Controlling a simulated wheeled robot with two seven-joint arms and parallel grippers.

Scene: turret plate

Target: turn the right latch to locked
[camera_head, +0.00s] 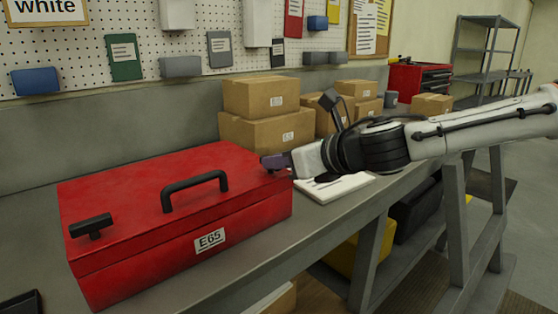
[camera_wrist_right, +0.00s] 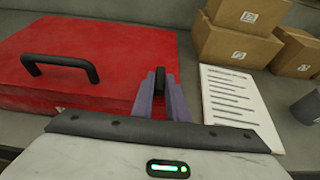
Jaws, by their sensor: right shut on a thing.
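The red toolbox (camera_head: 150,185) stands on the grey bench with its lid down, a label reading E65 on its front and a black handle (camera_head: 195,185) on top. A black T-shaped latch (camera_head: 91,226) sits at the left end of the lid. My right gripper (camera_head: 273,162) is at the right end of the lid and hides most of the right latch there. In the right wrist view the black right latch (camera_wrist_right: 156,79) shows between the two purplish fingers (camera_wrist_right: 160,97), which are shut on it. My left gripper is not in view.
Cardboard boxes (camera_head: 265,131) stand behind and right of the toolbox. A printed sheet (camera_head: 335,187) lies on the bench right of the toolbox, below my right arm. A pegboard wall is behind. The bench's front edge runs close past the toolbox.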

